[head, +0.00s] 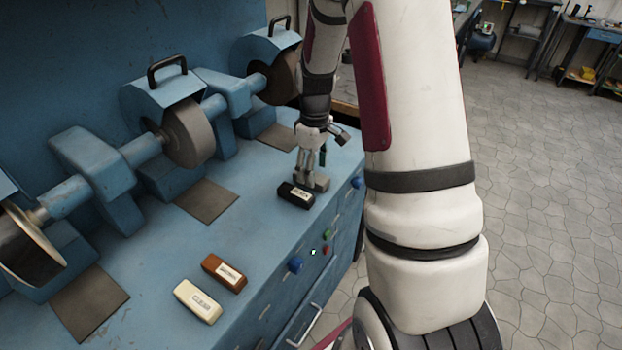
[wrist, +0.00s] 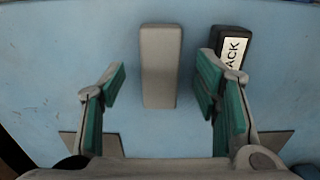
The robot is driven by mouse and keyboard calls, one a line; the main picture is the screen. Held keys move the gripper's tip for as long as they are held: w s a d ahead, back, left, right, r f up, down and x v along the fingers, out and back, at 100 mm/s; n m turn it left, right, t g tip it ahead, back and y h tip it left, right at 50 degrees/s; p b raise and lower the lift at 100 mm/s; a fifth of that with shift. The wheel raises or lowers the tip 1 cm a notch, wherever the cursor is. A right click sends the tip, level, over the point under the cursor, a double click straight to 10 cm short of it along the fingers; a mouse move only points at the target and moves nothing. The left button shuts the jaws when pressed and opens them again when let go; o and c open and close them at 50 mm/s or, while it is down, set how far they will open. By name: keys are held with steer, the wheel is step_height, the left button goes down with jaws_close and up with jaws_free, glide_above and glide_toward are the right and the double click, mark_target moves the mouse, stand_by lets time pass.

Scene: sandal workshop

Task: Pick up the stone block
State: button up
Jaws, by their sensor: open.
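The stone block is a plain grey bar (wrist: 160,65) lying on the blue bench top. In the wrist view it sits between and ahead of the open fingers of my gripper (wrist: 160,92), with gaps on both sides. In the head view the grey block (head: 319,183) shows partly, beside the black block and under my gripper (head: 314,165). My gripper points down and is empty. Its fingers hide part of the block in the head view.
A black labelled block (head: 296,194) lies close beside the stone block; in the wrist view it (wrist: 232,48) is by the right finger. Brown (head: 225,273) and cream (head: 198,300) blocks lie nearer. Grinding wheels (head: 188,135) line the bench's back.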

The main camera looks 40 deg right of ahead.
steer(key=shift+f, duration=1.3)
steer(key=c, duration=1.2)
steer(key=shift+c, duration=0.2)
steer(key=shift+r, duration=0.15)
